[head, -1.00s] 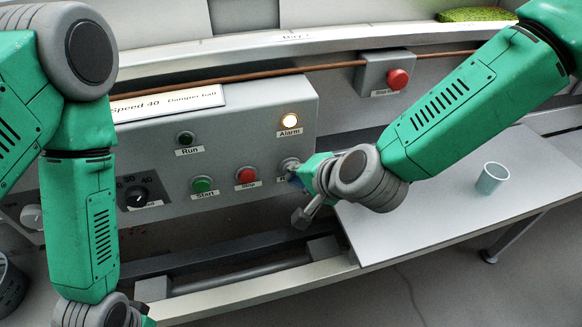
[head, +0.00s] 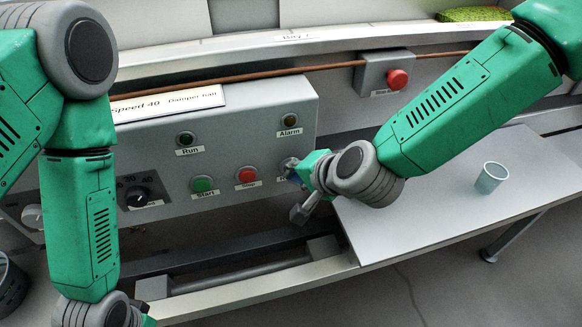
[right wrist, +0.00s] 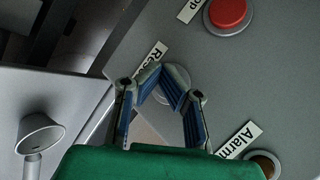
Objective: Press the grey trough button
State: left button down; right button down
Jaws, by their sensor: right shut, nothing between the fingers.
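A grey round button (head: 288,164) sits at the lower right of the grey control panel (head: 240,140), mostly hidden behind my right gripper. My right gripper (head: 292,176) is shut and empty, with its tips at this button. In the right wrist view, the blue-padded fingers (right wrist: 166,84) meet at the tips over the button, beside a label starting "Res". The tips look to be touching or very close to it; I cannot tell how far it is pressed. My left arm shows at the left, but its gripper is out of view.
The panel has a green Start button (head: 203,184), a red Stop button (head: 246,175), a dark Run lamp (head: 186,138) and an unlit Alarm lamp (head: 289,120). A red button box (head: 372,75) and a pale cup (head: 491,178) on a grey table (head: 440,215) are right.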

jog(key=shift+s+d, duration=0.25)
jog(key=shift+s, duration=0.5)
jog(key=shift+s+d+p, duration=0.15)
jog(key=shift+s+d, duration=0.1)
jog(key=shift+s, duration=0.55)
jog(key=shift+s+d+p, duration=0.2)
jog(key=shift+s+d, duration=0.1)
jog(key=shift+s, duration=0.5)
jog(key=shift+s+d+p, duration=0.15)
jog(key=shift+s+d, duration=0.1)
jog(key=shift+s, duration=0.55)
